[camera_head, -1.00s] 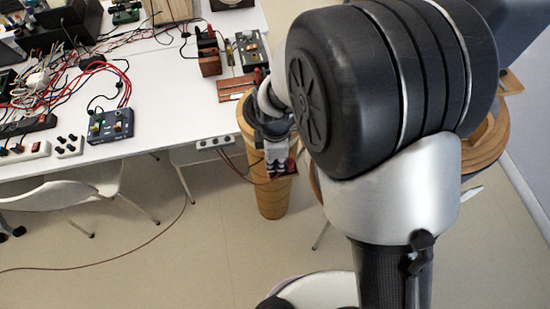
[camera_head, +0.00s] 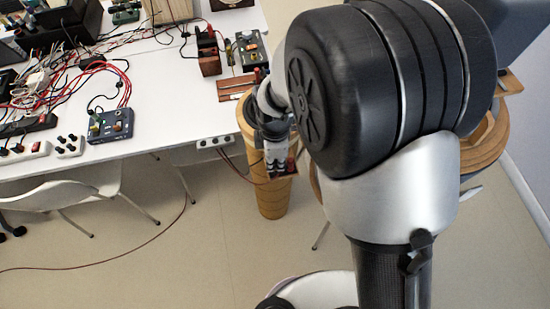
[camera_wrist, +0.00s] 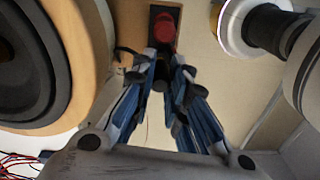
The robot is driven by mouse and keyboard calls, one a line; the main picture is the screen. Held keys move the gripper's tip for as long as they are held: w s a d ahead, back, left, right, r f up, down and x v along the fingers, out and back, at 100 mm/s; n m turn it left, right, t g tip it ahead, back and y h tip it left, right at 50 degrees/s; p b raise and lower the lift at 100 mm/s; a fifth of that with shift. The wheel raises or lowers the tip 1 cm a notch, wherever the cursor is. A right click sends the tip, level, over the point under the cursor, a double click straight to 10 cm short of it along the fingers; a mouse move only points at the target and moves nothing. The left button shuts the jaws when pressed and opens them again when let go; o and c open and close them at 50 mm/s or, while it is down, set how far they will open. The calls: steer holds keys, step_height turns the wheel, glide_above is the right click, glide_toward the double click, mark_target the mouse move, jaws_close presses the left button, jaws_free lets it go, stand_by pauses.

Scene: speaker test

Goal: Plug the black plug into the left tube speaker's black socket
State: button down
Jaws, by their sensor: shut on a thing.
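The left tube speaker (camera_head: 272,203) is a tall wooden cylinder standing beside the table. A dark panel with a red connector (camera_wrist: 163,32) is at the top middle of the wrist view. The black socket cannot be made out, being hidden by the fingertips and plug. My gripper (camera_wrist: 163,82) is shut on the black plug (camera_wrist: 161,76), just below the red connector in the picture. Whether the plug touches the panel cannot be told. In the head view my gripper (camera_head: 278,157) is in front of the tube's upper part and partly hides it.
A round speaker cone (camera_wrist: 28,65) in a wooden ring fills the left of the wrist view. The white table (camera_head: 180,105) holds boxes and tangled cables. A white chair (camera_head: 60,190) stands at its front. Another wooden speaker (camera_head: 487,145) is partly behind my arm.

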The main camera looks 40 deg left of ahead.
steer(key=shift+f+b, duration=0.55)
steer(key=shift+f, duration=0.3)
steer(key=c, duration=1.5)
jaws_free()
steer(key=shift+r, duration=0.15)
steer(key=shift+r+p, duration=2.75)
steer(key=shift+r, duration=0.95)
steer(key=shift+f, duration=0.1)
